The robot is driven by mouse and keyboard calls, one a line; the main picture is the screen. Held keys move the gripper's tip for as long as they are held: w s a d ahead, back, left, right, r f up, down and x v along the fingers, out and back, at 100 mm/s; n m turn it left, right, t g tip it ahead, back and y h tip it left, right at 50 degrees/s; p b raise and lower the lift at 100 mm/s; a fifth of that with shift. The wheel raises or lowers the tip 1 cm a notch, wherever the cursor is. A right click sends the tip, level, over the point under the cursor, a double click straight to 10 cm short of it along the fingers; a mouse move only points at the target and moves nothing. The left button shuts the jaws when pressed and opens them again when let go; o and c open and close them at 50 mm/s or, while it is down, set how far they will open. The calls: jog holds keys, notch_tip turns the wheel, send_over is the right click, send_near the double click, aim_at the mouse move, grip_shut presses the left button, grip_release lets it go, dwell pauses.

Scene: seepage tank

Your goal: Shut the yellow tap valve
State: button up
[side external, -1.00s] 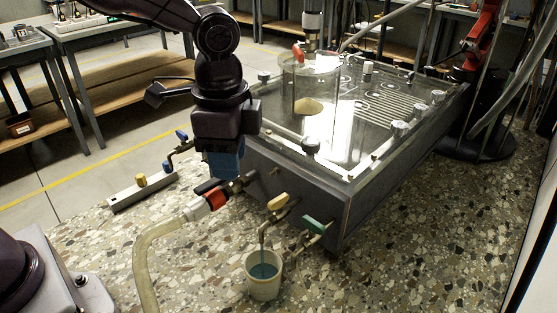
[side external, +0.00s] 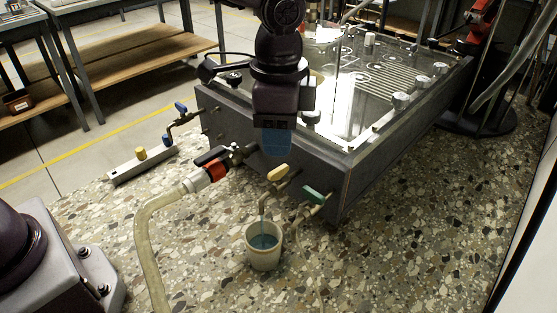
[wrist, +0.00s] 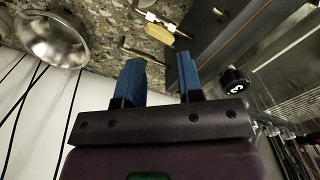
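The yellow tap valve (side external: 278,173) sits on a thin brass pipe at the front of the grey tank (side external: 318,172). Its handle looks roughly in line with the pipe, and the spout points down into a white cup (side external: 264,257) of bluish water. The yellow handle also shows at the top of the wrist view (wrist: 160,28), beyond my fingers. My gripper (side external: 276,150) is above the yellow valve in the side view, apart from it. In the wrist view its two blue fingers (wrist: 160,75) stand apart with nothing between them.
A green-handled tap (side external: 314,195) is close on the right of the yellow one. A red-collared hose fitting (side external: 212,168) with a black handle is on the left, its clear hose (side external: 150,225) curving down. A blue-handled tap (side external: 181,107) is further left.

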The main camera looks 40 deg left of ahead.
aim_at(278, 169)
jog(key=n, duration=0.9)
jog(key=shift+n, duration=0.4)
jog(key=shift+f, duration=3)
grip_shut()
